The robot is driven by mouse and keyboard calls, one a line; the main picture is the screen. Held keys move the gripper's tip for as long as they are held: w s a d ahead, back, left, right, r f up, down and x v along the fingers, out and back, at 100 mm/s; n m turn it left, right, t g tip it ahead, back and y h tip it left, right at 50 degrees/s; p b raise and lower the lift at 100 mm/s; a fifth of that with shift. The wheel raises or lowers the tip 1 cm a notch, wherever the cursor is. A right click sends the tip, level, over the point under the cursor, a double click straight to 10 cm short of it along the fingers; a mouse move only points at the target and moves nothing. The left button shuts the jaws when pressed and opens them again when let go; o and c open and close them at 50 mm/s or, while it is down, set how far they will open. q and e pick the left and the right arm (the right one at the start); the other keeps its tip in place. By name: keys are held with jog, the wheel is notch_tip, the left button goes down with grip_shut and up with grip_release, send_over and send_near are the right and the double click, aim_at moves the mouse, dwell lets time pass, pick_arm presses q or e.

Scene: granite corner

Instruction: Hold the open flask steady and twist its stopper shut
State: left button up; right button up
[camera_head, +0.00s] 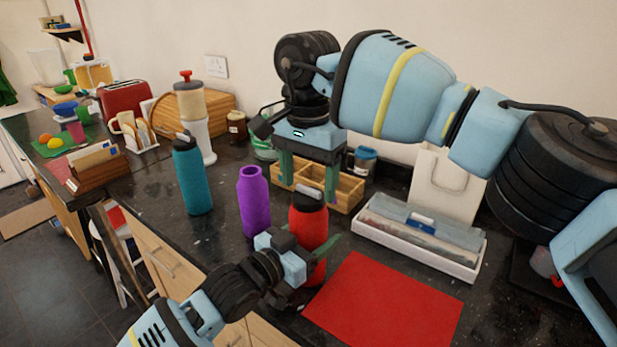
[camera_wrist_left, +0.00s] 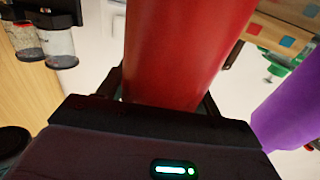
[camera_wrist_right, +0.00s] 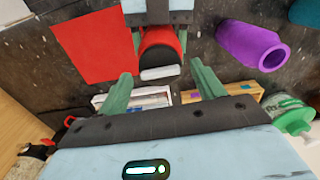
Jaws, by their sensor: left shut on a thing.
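The red flask (camera_head: 309,228) stands upright on the dark counter, with a black stopper (camera_head: 307,202) topped by a pale grip bar on its mouth. I cannot tell how tightly the stopper sits. My left gripper (camera_head: 300,250) is shut around the red flask's body; the flask fills the middle of the left wrist view (camera_wrist_left: 185,50). My right gripper (camera_head: 308,184) points down above the stopper, its green fingers apart. In the right wrist view the stopper (camera_wrist_right: 160,58) lies between and beyond the fingertips, with nothing held.
A purple flask (camera_head: 254,203) with a bare, open mouth stands close left of the red one. A teal flask (camera_head: 190,178) with a black top stands farther left. A red mat (camera_head: 385,305), a white tray (camera_head: 420,246) and a wooden divided box (camera_head: 347,192) are nearby.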

aim_at(308, 188)
notch_tip(308, 188, up, 12)
dwell(0.9)
pick_arm(q)
jog(key=o, duration=1.3)
jog(key=v, duration=1.2)
